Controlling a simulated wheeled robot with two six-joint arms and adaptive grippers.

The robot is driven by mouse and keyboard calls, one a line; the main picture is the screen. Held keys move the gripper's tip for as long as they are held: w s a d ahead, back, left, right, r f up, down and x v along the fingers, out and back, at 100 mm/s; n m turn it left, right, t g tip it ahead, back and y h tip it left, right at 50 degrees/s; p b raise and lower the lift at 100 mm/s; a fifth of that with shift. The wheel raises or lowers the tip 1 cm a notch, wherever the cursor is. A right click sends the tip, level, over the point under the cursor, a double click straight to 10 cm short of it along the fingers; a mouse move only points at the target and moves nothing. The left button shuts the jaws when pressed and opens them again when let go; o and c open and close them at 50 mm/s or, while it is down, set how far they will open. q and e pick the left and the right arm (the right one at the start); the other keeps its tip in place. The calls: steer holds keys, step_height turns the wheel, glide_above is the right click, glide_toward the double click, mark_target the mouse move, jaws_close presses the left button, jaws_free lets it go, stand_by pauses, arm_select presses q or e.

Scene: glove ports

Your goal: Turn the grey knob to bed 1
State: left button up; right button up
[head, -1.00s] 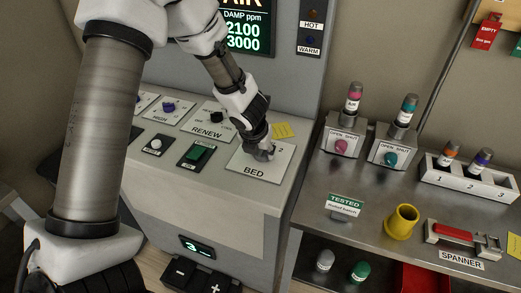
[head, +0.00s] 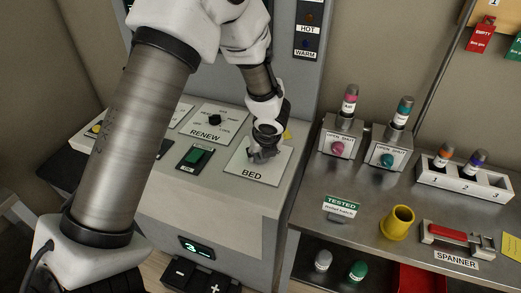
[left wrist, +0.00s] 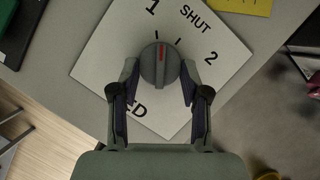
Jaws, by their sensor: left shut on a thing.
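The grey knob (left wrist: 160,68) with a red pointer line sits on the white BED plate (left wrist: 100,65). In the left wrist view the plate has marks 1, SHUT and 2. The red line points up, close to the tick below the 1 and left of the SHUT tick. My left gripper (left wrist: 159,72) has one finger on each side of the knob and is shut on it. In the head view my left gripper (head: 262,154) comes down onto the BED plate (head: 272,170) and hides the knob. My right gripper is not in view.
A yellow note (left wrist: 243,5) lies beside the plate. A RENEW panel (head: 207,126) and a green switch (head: 195,157) are left of it on the console. A metal bench (head: 365,205) on the right holds valves, a yellow cup (head: 397,221) and a red-handled spanner (head: 455,234).

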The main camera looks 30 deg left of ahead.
arm_select(q)
steer(key=shift+w+n+g+p, duration=0.1)
steer(key=shift+n+g+p, duration=0.3)
steer(key=shift+n, duration=0.4)
steer(key=shift+f, duration=0.1)
steer(key=o, duration=1.2)
steer(key=shift+c, duration=0.2)
steer(key=shift+w+a+f, duration=0.15)
steer(key=shift+a, duration=0.1)
steer(key=v, duration=1.2)
steer(key=shift+d, duration=0.15)
steer(key=shift+f, duration=0.1)
